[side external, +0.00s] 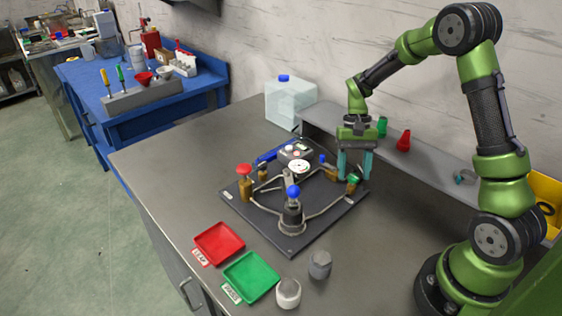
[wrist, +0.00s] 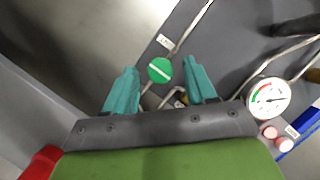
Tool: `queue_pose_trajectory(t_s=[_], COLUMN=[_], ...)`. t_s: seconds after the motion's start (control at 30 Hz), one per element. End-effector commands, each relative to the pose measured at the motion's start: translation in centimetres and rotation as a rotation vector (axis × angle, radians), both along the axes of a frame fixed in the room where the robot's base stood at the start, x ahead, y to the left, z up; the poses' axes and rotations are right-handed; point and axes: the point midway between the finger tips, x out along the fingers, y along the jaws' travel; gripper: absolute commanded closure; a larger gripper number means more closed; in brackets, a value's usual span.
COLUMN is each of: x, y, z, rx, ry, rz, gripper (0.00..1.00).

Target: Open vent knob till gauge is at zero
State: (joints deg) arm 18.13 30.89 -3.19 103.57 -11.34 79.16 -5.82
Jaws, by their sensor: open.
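My gripper (side external: 355,177) is open above the right corner of a dark panel (side external: 290,238) with pipes and valves. In the wrist view, a round green knob (wrist: 160,70) with a white line across it shows between the open fingertips (wrist: 159,66), apart from both. The green knob (side external: 354,179) also shows in the side view, partly behind a finger. A small label (wrist: 165,41) lies beside it, too small to read. The round white gauge (wrist: 268,98), with red and green arcs, is at the right; its reading is unclear. It also shows in the side view (side external: 299,167).
A red knob (side external: 244,170) and a blue knob (side external: 293,192) stand on the panel. A grey shelf (side external: 420,157) runs behind my gripper. The table's left side is clear.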

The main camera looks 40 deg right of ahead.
Motion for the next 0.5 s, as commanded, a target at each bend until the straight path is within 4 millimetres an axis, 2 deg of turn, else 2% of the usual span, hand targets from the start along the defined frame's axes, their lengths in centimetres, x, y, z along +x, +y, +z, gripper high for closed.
queue_pose_trajectory(t_s=[0.17,0.5], x=[0.8,3.0], y=[-0.7,-2.9], z=[2.2,9.8], rx=[-0.002,-0.005], ry=[-0.006,-0.007], rz=[-0.002,-0.002], gripper=[0.44,0.44])
